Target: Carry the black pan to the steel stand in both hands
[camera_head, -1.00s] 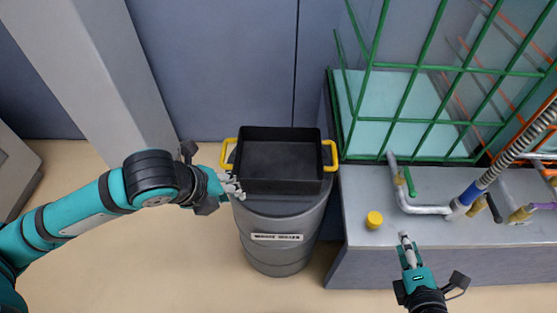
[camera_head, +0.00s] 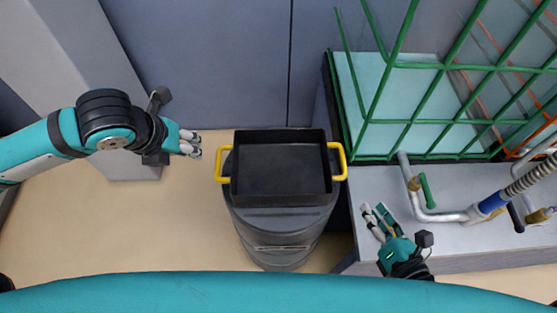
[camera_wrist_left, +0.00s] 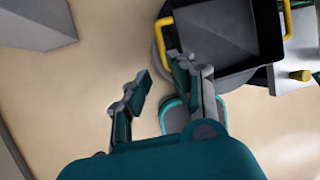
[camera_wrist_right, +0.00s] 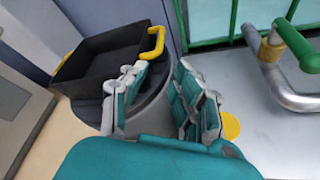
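The black pan (camera_head: 281,170), an empty rectangular tray with two yellow handles, rests level on top of a grey drum (camera_head: 285,225). My left gripper (camera_head: 190,144) is open and empty, left of the left yellow handle (camera_head: 221,165) and apart from it. In the left wrist view the pan (camera_wrist_left: 225,30) lies beyond my spread fingers (camera_wrist_left: 160,78). My right gripper (camera_head: 376,219) is open and empty, below and right of the right yellow handle (camera_head: 341,161). In the right wrist view that handle (camera_wrist_right: 156,43) is beyond the fingers (camera_wrist_right: 155,88). I cannot make out a separate steel stand.
A grey bench (camera_head: 370,187) stands right of the drum, with a green cage (camera_head: 420,122), pipes (camera_head: 440,216) and a yellow cap (camera_wrist_right: 231,126). A grey pillar (camera_head: 75,60) is at the left. Floor left of the drum is clear.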

